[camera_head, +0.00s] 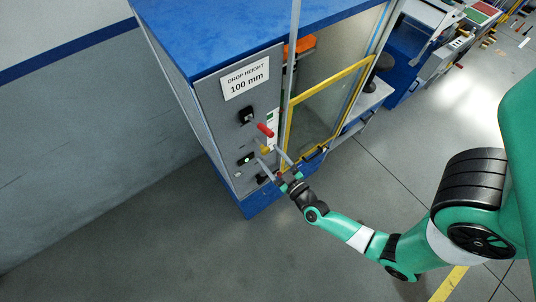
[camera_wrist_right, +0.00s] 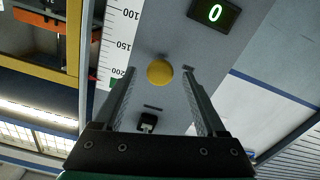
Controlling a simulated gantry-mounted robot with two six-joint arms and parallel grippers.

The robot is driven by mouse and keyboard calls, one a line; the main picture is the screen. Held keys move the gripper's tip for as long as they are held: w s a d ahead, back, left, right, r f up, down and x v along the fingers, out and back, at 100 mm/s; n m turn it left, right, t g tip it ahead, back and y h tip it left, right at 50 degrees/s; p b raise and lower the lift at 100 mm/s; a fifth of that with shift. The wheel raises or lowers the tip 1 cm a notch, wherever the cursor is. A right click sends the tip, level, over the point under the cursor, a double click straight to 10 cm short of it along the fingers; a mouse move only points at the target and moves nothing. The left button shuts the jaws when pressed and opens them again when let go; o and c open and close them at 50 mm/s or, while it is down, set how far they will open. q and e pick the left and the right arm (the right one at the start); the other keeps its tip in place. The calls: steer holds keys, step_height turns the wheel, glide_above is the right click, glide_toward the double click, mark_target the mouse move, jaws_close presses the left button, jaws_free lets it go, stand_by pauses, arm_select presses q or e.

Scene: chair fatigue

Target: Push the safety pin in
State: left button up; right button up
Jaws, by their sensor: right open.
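The safety pin appears to be the round yellow knob (camera_wrist_right: 160,72) on the grey front panel, seen face-on in the right wrist view. In the head view the yellow knob (camera_head: 265,149) sits just below a red handle. My right gripper (camera_head: 268,157) is open in front of the panel. In the right wrist view its two fingers (camera_wrist_right: 160,82) stand left and right of the knob, with a gap on both sides. I cannot tell how far the fingertips are from the panel. My left gripper is in neither view.
The panel belongs to a blue-topped test machine (camera_head: 240,30) with a drop height sign (camera_head: 246,79), a black knob (camera_head: 246,115) and a red handle (camera_head: 265,130). A yellow-framed door (camera_head: 287,118) is right of the panel. Grey floor is clear in front.

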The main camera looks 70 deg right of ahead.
steer(key=shift+x, duration=0.85)
jaws_close()
stand_by(0.8)
